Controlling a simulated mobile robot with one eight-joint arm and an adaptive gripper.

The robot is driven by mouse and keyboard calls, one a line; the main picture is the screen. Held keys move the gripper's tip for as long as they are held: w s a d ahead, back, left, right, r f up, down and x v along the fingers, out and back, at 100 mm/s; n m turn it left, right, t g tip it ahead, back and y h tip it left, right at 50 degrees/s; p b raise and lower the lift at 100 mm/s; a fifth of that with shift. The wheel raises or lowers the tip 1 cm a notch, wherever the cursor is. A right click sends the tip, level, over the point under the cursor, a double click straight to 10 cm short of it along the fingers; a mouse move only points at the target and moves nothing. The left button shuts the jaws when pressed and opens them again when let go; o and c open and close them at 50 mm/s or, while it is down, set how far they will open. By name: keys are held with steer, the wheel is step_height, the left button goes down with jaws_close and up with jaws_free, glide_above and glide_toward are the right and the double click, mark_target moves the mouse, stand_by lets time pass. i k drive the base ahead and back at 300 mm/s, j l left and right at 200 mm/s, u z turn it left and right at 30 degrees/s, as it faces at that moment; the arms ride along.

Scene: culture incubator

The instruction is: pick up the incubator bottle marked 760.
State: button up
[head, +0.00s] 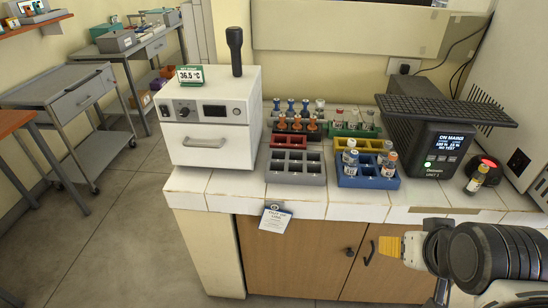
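Several small capped bottles stand in racks on the white tiled counter, and their markings are too small to read, so I cannot tell which is marked 760. Clear bottles, one of them orange-capped (389,164), stand in the blue rack (365,182). Orange bottles (297,123) and dark blue-capped bottles (291,106) stand in the racks behind, at left. Clear bottles (340,118) stand in the green rack (362,133).
A white incubator (212,150) with a 36.5 °C sign (190,75) stands left. An empty grey rack (296,178) is at the front. A black power unit (440,148) with a wide ribbed top and a red button (488,162) are at the right. A tag (273,221) hangs at the counter edge.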

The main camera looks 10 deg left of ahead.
mark_target(351, 143)
steer(key=u, duration=0.1)
steer(key=i+j+z, duration=0.15)
steer(key=j+z, duration=0.3)
steer(key=i+j+z, duration=0.1)
steer(key=j+z, duration=0.8)
steer(key=k+j+z, duration=0.1)
steer(key=j+z, duration=0.35)
steer(key=k+j+z, duration=0.1)
steer(key=j+z, duration=0.35)
